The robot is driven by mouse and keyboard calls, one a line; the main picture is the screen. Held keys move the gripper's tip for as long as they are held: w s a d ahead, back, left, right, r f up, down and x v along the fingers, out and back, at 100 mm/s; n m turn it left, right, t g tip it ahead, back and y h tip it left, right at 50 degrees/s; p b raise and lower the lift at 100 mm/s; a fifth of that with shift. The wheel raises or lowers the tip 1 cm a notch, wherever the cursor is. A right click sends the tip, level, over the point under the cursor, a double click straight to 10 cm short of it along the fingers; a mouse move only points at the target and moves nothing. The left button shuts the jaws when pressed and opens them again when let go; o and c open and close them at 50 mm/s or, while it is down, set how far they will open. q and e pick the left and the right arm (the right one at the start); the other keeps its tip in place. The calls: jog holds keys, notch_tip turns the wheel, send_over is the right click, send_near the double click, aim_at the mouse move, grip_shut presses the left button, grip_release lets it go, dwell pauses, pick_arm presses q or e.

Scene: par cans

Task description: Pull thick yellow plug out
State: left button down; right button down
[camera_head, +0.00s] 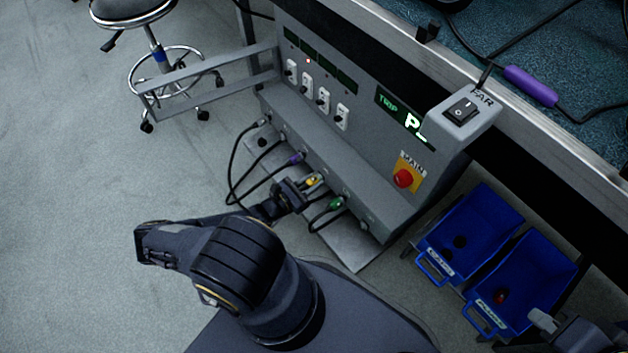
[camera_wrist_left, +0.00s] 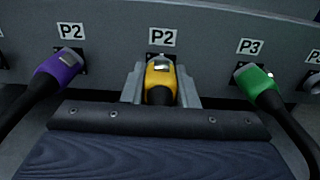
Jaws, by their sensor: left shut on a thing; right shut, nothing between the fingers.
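The thick yellow plug (camera_head: 314,180) sits at the lower front of the grey panel box. In the left wrist view the yellow plug (camera_wrist_left: 160,80) is at its socket under a label that reads P2. My left gripper (camera_head: 301,189) is shut on the yellow plug, with one finger on each side of it (camera_wrist_left: 161,90). Whether the plug is fully seated cannot be told. My right gripper (camera_head: 548,326) is partly in view at the lower right corner, shut and empty, above the blue bins.
A purple plug (camera_wrist_left: 66,66) is left of the yellow one and a green plug (camera_wrist_left: 254,78) right of it, both with black cables. The panel has a red MAIN knob (camera_head: 403,178) and several switches. Two blue bins (camera_head: 497,207) stand at right.

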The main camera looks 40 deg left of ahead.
aim_at(303, 188)
pick_arm(q)
jog(key=shift+v, duration=1.7)
jog(key=shift+s+a, duration=0.1)
